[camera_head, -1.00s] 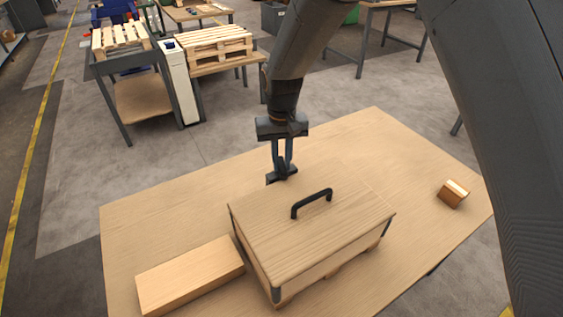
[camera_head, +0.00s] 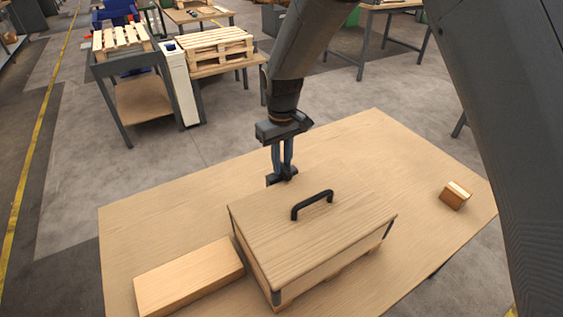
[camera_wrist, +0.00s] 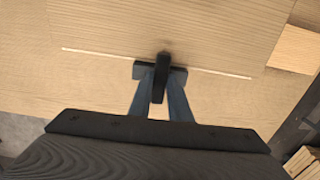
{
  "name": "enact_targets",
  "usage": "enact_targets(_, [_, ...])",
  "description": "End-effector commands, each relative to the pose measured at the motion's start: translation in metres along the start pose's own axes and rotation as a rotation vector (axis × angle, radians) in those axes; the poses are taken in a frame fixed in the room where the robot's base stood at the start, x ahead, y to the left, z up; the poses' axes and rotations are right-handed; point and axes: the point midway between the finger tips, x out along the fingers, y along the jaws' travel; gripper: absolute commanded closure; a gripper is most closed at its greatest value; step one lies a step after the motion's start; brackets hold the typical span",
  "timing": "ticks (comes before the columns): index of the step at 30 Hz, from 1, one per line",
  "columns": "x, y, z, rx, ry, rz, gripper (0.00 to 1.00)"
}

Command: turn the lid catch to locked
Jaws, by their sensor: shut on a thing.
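A wooden box with a flat lid (camera_head: 310,238) stands on the table, and a black handle (camera_head: 312,205) sits on the lid. My gripper (camera_head: 283,178) is at the far edge of the box. In the wrist view my gripper (camera_wrist: 160,97) has both fingers closed on a dark catch (camera_wrist: 162,68) at the lid's edge. The catch is a narrow bar across a short dark base, and the bar points across the lid's edge line. In the head view the catch is mostly hidden by the fingers.
A long wooden block (camera_head: 190,277) lies left of the box on the table (camera_head: 135,225). A small wooden block (camera_head: 455,195) lies near the right edge. The table between the box and the small block is clear. Pallets (camera_head: 215,48) rest on stands behind.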

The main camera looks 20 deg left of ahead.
Motion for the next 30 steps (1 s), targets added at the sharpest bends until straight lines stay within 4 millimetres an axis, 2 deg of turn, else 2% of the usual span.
enact_targets(4, [-0.002,0.001,-0.002,-0.002,0.005,0.002,1.00])
enact_targets(5, [-0.002,0.001,-0.002,-0.002,0.005,0.002,0.81])
enact_targets(8, [-0.002,0.001,-0.002,-0.001,0.005,0.002,0.64])
enact_targets(19, [-0.005,0.000,-0.001,-0.001,0.003,0.001,0.64])
enact_targets(23, [-0.021,0.001,-0.002,-0.001,0.006,0.002,0.64])
enact_targets(30, [-0.059,0.001,-0.002,-0.001,0.006,0.002,0.64])
